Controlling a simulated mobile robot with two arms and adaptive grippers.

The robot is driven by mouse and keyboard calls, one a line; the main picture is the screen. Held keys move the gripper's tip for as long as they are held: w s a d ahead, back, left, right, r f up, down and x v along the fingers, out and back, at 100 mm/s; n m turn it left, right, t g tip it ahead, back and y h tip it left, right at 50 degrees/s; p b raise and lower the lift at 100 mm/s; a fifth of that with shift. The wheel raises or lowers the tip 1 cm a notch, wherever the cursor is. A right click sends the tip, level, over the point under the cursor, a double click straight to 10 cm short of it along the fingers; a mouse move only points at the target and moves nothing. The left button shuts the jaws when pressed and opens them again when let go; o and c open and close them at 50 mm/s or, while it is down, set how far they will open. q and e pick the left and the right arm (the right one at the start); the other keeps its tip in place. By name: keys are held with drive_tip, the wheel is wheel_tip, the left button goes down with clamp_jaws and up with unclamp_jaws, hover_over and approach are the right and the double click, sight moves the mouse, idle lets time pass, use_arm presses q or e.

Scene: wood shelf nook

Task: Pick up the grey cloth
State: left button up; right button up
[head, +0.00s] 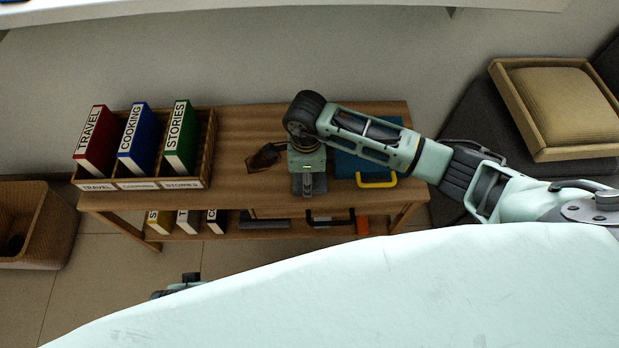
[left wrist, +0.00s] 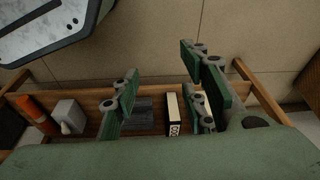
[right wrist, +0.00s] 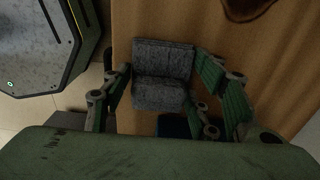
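The grey cloth (right wrist: 163,72) shows in the right wrist view as a folded, fuzzy grey piece on the wooden table top. My right gripper (right wrist: 165,78) is over it with its fingers spread, one on each side of the cloth. I cannot tell whether the fingers touch it. In the head view my right gripper (head: 309,186) points down at the table's front part and hides most of the cloth area. My left gripper (left wrist: 160,90) is open and empty, in front of the lower shelf; only a bit of it shows at the bottom of the head view (head: 180,285).
The wooden table (head: 235,135) carries a book rack (head: 208,130) at left, a brown item (head: 265,157) beside my right gripper, and a blue case (head: 350,168) with a yellow handle. The lower shelf holds books (head: 187,222) and a dark grey item (head: 264,222). A basket (head: 45,225) stands left.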

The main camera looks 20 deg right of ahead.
drive_tip(key=c, duration=0.5)
drive_tip(key=shift+r, duration=0.1)
drive_tip(key=shift+w+r, duration=0.1)
drive_tip(key=shift+r, duration=0.5)
wheel_tip(320, 180, up, 3)
drive_tip(key=shift+r+p, duration=0.15)
drive_tip(key=shift+p, duration=0.3)
use_arm(q)
drive_tip(key=s+f+p, duration=0.1)
drive_tip(key=s+f, duration=0.2)
drive_tip(key=f, duration=0.4)
drive_tip(key=shift+s+a, duration=0.15)
drive_tip(key=shift+a, duration=0.05)
use_arm(e)
drive_tip(key=s+d+r, duration=0.2)
drive_tip(key=s+r, duration=0.4)
drive_tip(key=s, duration=0.5)
drive_tip(key=shift+s+d+r, duration=0.15)
drive_tip(key=shift+s+d, duration=0.15)
drive_tip(key=shift+d, duration=0.05)
